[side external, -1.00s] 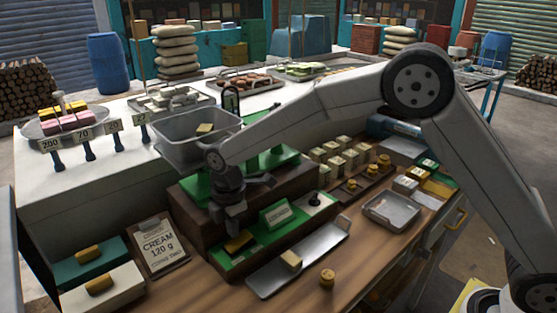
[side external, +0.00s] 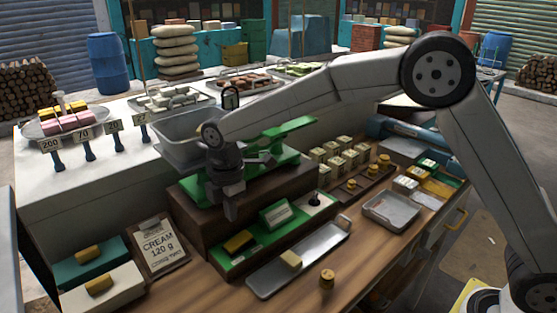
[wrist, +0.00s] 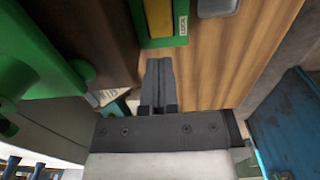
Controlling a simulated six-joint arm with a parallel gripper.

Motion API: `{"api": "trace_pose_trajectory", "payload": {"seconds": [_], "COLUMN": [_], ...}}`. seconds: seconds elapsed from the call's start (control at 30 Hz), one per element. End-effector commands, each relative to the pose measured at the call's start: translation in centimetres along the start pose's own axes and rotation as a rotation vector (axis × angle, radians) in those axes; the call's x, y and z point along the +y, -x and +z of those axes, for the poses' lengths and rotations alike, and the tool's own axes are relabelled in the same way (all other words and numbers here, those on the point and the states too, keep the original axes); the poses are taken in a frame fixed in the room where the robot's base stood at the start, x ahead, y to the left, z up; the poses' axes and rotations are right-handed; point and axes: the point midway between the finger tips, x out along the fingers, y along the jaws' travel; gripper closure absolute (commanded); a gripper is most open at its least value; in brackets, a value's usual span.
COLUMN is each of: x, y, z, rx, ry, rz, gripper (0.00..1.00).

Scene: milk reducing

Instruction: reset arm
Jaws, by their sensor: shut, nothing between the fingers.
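My gripper (side external: 231,211) is shut and empty in the side external view, pointing down in front of the green scale (side external: 284,145). Its closed fingers also show in the wrist view (wrist: 158,66), above the wooden counter. The grey pan (side external: 182,132) of the scale is partly hidden behind my wrist. The fingertips look apart from the tray.
Several cream blocks (side external: 341,158) stand right of the scale.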

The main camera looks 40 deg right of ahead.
Motion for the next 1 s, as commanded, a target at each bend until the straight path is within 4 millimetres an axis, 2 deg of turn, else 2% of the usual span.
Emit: {"api": "trace_pose_trajectory", "payload": {"seconds": [0.27,0.47,0.67,1.0], "x": [0.0,-0.5,-1.9,-7.2], "y": [0.0,-0.1,-0.3,-1.5], "z": [0.1,1.1,3.9,10.4], "rx": [0.0,0.004,0.015,0.057], "ry": [-0.004,-0.068,-0.249,-0.729], "rz": [0.001,0.009,0.032,0.092], "gripper": [1.0,1.0,1.0,1.0]}}
